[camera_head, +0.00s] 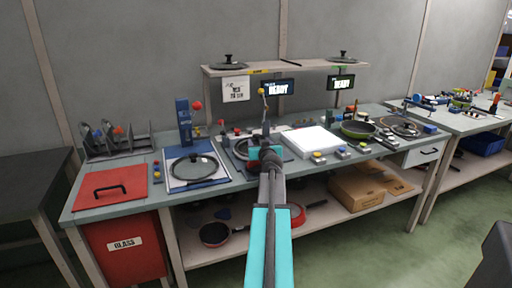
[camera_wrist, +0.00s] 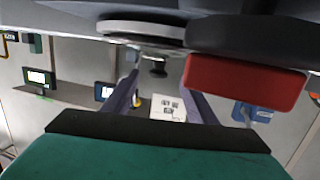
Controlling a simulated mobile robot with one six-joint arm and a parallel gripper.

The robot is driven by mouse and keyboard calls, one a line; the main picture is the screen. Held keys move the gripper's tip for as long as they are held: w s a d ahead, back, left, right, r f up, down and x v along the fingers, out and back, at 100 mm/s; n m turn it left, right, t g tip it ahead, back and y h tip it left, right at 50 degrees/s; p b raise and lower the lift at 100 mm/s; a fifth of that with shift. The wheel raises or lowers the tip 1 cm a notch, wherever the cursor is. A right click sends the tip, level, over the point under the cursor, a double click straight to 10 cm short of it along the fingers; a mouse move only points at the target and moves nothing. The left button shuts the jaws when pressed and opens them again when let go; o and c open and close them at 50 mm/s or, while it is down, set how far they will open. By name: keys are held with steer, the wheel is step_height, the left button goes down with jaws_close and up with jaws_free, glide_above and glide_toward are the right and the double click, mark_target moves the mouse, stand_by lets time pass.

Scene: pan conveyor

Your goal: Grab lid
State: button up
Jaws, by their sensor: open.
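My gripper (camera_head: 264,143) is open over the middle of the workbench, and in the wrist view (camera_wrist: 160,80) its two fingers stand apart. That view is upside down. A round grey lid (camera_wrist: 145,28) with a dark knob (camera_wrist: 158,69) shows beyond the fingers, with the knob lined up between them; I cannot tell whether they touch. In the head view a dark round pan or lid (camera_head: 241,149) lies just left of my gripper, partly hidden by it. A glass lid (camera_head: 194,169) lies on the blue-edged mat. Two more lids sit on the shelf, left (camera_head: 228,63) and right (camera_head: 343,57).
A blue post (camera_head: 184,122) with a red ball stands at the left. A white block (camera_head: 311,141) and a green pan (camera_head: 358,129) are at the right. The shelf (camera_head: 300,69) carries two screens. A red block (camera_wrist: 245,83) shows close in the wrist view.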

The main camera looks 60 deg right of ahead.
mark_target(257, 139)
steer(key=shift+d, duration=0.1)
steer(key=shift+p+x, duration=0.55)
steer(key=shift+x, duration=2)
steer(key=shift+f, duration=0.1)
steer(key=shift+c, duration=0.2)
jaws_close()
